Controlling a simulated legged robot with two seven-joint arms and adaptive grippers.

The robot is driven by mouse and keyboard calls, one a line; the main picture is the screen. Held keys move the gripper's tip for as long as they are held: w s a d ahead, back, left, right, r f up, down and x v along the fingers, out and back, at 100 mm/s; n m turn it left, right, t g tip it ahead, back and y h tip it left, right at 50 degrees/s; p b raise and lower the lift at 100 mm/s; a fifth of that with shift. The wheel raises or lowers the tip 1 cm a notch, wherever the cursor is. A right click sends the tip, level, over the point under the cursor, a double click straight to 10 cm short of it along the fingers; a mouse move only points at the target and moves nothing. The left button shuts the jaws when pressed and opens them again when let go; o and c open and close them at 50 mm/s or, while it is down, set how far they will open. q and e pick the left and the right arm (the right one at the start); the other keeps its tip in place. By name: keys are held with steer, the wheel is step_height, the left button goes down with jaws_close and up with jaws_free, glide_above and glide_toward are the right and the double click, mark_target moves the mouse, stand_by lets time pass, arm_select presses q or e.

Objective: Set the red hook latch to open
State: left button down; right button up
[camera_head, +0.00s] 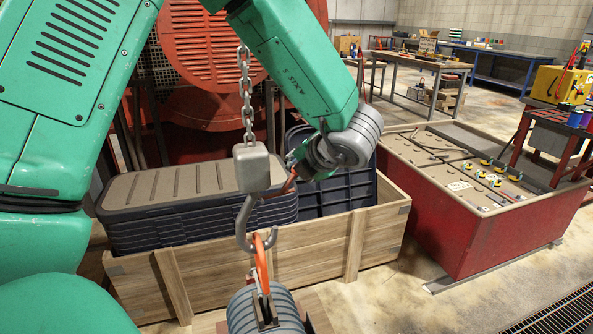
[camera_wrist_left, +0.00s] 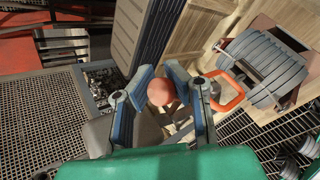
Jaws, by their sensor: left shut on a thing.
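A grey hook block (camera_head: 251,168) hangs on a chain (camera_head: 245,85), with a steel hook (camera_head: 243,222) below it. The red hook latch (camera_head: 289,182) sticks out from the block's right side. In the left wrist view its round red end (camera_wrist_left: 161,92) sits between the two fingers. My left gripper (camera_head: 296,163) reaches in from the right of the block and is shut on the latch; it also shows in the left wrist view (camera_wrist_left: 162,88). The fingers partly hide the latch. An orange loop (camera_head: 262,262) rises at the hook's lower bend. My right gripper is out of view.
A grey ribbed load (camera_head: 265,312) carries the orange loop; it also shows in the left wrist view (camera_wrist_left: 268,68). A wooden crate (camera_head: 330,245) with dark lidded cases (camera_head: 185,195) stands behind the hook.

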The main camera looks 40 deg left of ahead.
arm_select(q)
steer(key=c, duration=1.4)
jaws_free()
steer(key=shift+s+d+f, duration=0.1)
steer(key=shift+s+d, duration=0.15)
steer(key=shift+d, duration=0.05)
steer(key=shift+c, duration=0.2)
steer(key=shift+o, duration=0.5)
steer(key=shift+s+d+r, duration=0.15)
steer(key=shift+d+r, duration=0.15)
steer(key=shift+d, duration=0.05)
steer(key=shift+d+r, duration=0.1)
